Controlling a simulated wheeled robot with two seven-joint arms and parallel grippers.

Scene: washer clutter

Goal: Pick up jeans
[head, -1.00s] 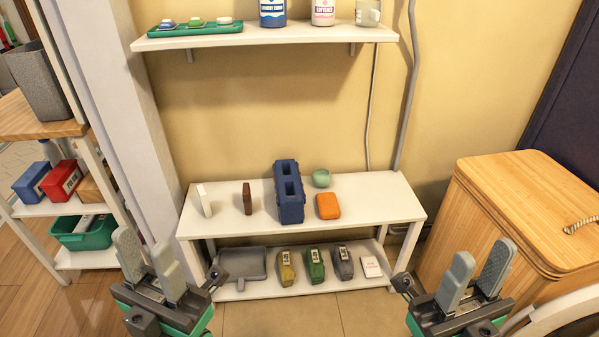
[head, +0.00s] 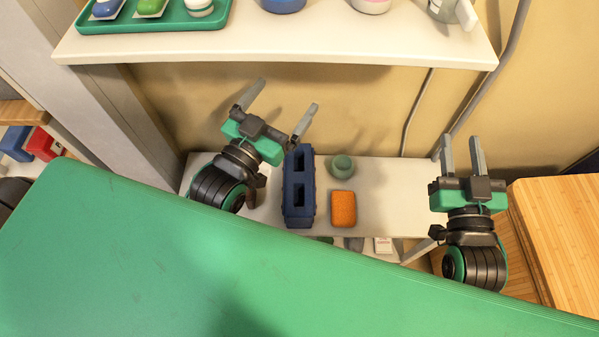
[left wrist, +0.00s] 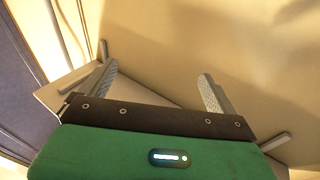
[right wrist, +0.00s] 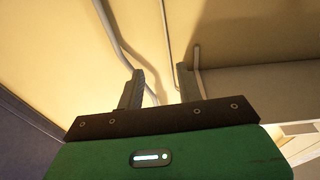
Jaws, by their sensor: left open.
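I cannot make out any jeans in these views. My left gripper (head: 279,107) is open and empty in front of the tan wall, above the left part of the low white bench. Its two spread fingers also show in the left wrist view (left wrist: 158,72). My right gripper (head: 461,146) is open and empty at the right end of the bench, near the wall. Its fingers show apart in the right wrist view (right wrist: 160,72).
The low white bench (head: 390,190) carries a dark blue block with two openings (head: 299,188), an orange block (head: 343,208) and a small green pot (head: 342,166). A white wall shelf (head: 270,48) overhangs it. A wooden hamper (head: 560,225) stands at right.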

